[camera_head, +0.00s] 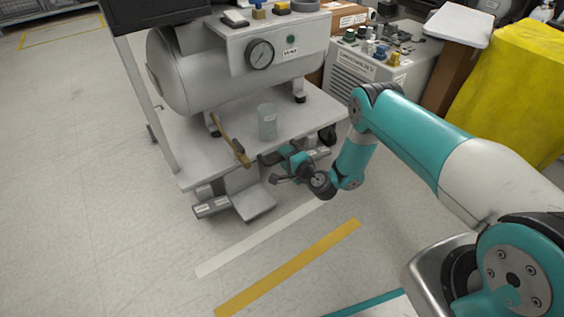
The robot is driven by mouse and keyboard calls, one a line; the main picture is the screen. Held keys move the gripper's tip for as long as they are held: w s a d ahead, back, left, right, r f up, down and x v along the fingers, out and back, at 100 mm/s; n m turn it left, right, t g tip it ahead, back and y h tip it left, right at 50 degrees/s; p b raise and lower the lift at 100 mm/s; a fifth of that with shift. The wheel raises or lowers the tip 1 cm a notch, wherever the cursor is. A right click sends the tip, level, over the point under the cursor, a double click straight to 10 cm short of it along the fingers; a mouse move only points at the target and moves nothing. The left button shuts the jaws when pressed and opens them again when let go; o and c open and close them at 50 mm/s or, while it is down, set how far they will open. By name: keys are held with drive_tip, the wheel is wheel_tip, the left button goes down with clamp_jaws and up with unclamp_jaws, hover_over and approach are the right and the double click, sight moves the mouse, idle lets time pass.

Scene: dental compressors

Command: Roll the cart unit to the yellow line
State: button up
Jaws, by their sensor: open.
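The cart unit (190,140) is a pale wheeled platform carrying a grey cylindrical tank (190,70), with a gauge panel on the tank's front. Below its front edge are grey pedal-like parts (255,202). The yellow line (290,267) lies on the floor in front of the cart, apart from it, beyond a white line (250,243). My gripper (272,170) is open, low at the cart's front edge, beside a brass-coloured lever (232,140) and above the pedal-like parts. I cannot tell whether it touches the cart. Nothing shows between its fingers.
A clear cup (267,122) stands on the cart's deck. A second grey unit (375,75) and a yellow cloth (515,85) stand at the back right. The floor at the left is clear.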

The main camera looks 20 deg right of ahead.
drive_tip(key=shift+b+x, duration=0.5)
drive_tip(key=shift+x, duration=0.8)
clamp_jaws()
